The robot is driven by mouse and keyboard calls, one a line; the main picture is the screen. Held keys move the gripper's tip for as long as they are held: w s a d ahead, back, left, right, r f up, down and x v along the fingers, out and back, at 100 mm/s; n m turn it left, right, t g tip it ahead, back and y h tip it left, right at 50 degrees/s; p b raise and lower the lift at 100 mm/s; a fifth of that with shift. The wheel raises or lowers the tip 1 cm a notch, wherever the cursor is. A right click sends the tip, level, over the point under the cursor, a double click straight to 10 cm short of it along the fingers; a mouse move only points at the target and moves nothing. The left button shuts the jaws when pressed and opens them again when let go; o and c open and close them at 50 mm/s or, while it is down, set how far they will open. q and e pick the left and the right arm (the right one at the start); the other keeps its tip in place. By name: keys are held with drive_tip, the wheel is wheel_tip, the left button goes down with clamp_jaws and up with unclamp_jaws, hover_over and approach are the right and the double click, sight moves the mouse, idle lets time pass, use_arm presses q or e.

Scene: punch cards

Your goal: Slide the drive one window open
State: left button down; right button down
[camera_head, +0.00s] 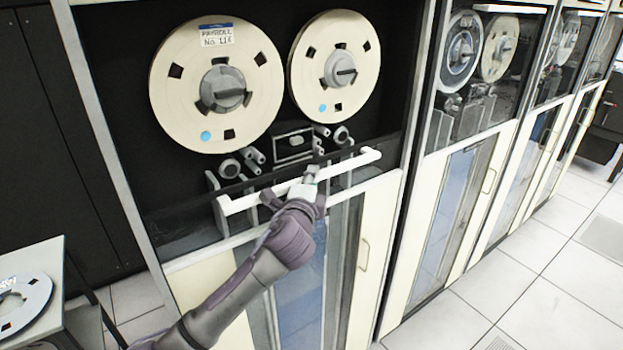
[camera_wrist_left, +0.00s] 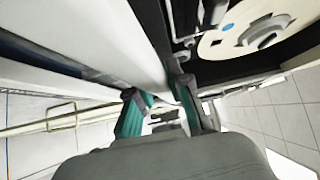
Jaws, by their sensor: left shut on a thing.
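The nearest tape drive has a dark upper bay with two cream reels, the left one (camera_head: 216,84) labelled "PAYROLL No 116" and the right one (camera_head: 334,62). A long white handle bar (camera_head: 352,162) runs across the lower edge of its glass window (camera_head: 180,222). My left gripper (camera_head: 309,178) is shut on the bar near its middle. In the left wrist view the white bar (camera_wrist_left: 130,45) runs between the gripper's teal-padded fingers (camera_wrist_left: 162,108). The reels and the tape parts below them show above the bar. My right gripper is in neither view.
More tape drives (camera_head: 470,160) stand in a row to the right. A small table (camera_head: 38,300) with a loose reel (camera_head: 22,303) is at the lower left. The pale tiled floor (camera_head: 530,270) is clear at the right. The drive's lower door has a small handle (camera_head: 364,253).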

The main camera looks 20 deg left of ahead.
use_arm(q)
wheel_tip(320, 180, down, 4)
drive_tip(key=b, duration=0.3)
drive_tip(key=shift+f, duration=0.25)
drive_tip(key=c, duration=1.1)
unclamp_jaws()
drive_tip(key=shift+r, duration=0.1)
drive_tip(key=shift+s, duration=0.1)
drive_tip(key=s, duration=0.4)
drive_tip(key=s+d, duration=0.1)
drive_tip(key=s, duration=0.6)
drive_tip(key=shift+s+d, duration=0.2)
drive_tip(key=shift+s, duration=0.2)
